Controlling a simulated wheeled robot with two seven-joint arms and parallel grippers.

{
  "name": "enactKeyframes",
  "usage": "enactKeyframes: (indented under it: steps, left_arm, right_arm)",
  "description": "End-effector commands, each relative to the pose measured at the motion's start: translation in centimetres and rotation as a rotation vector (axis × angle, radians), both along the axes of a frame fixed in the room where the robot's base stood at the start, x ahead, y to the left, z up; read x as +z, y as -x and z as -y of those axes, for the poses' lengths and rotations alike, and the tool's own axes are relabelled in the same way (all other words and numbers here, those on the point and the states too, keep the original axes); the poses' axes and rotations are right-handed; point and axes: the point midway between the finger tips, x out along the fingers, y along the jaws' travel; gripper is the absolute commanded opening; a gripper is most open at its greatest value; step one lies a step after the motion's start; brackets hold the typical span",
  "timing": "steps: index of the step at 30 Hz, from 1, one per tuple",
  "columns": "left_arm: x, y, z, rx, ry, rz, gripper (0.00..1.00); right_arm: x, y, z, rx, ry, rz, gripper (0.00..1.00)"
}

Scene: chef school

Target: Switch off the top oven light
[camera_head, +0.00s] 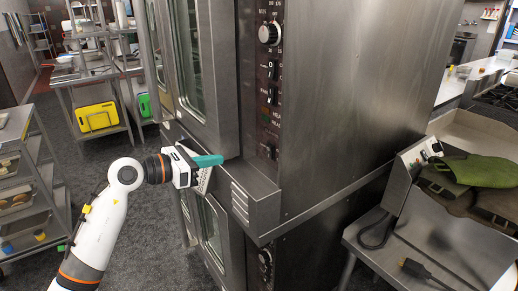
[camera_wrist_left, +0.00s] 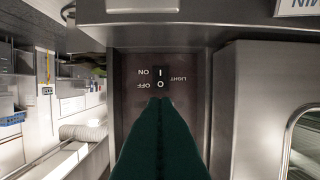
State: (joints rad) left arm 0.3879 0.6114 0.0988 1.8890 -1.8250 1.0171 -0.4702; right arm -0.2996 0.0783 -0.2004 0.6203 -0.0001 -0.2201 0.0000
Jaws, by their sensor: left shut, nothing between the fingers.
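The top oven (camera_head: 330,90) is a tall steel unit with a dark control panel (camera_head: 268,90) on its front edge. The panel carries a knob and several small switches. In the left wrist view, the light switch (camera_wrist_left: 161,76) is a small black rocker with I and O marks, beside upside-down ON, OFF and LIGHT labels. Which way it is pressed cannot be told. My left gripper (camera_head: 220,160) is shut and empty, its teal fingers just left of the panel's lower part. In the wrist view, the fingertips (camera_wrist_left: 161,100) lie just below the switch; contact cannot be told.
A vented steel ledge (camera_head: 255,200) juts out below the panel. The oven's glass door (camera_head: 190,60) stands to the left of the panel. A steel table (camera_head: 440,240) with green oven mitts (camera_head: 485,171) is at the right. A rack (camera_head: 25,180) stands at the left, with open floor between.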

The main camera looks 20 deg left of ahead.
Motion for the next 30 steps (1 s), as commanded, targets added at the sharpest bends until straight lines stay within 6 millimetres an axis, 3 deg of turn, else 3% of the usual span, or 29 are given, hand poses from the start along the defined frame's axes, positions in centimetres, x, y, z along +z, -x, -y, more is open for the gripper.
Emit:
enactKeyframes:
  steps: [18,24,30]
  left_arm:
    - [-1.1,-8.8,7.0,-0.002,0.005,0.000,0.00]
    - [-1.2,-10.3,8.1,-0.001,0.002,-0.001,0.00]
    - [-1.3,-10.6,8.3,-0.001,0.002,0.000,0.00]
  right_arm:
    - [4.7,0.0,0.0,0.000,0.000,0.000,0.00]
    - [5.3,0.0,0.0,0.000,0.000,0.000,0.00]
    - [5.3,0.0,0.0,-0.001,0.000,0.000,0.00]
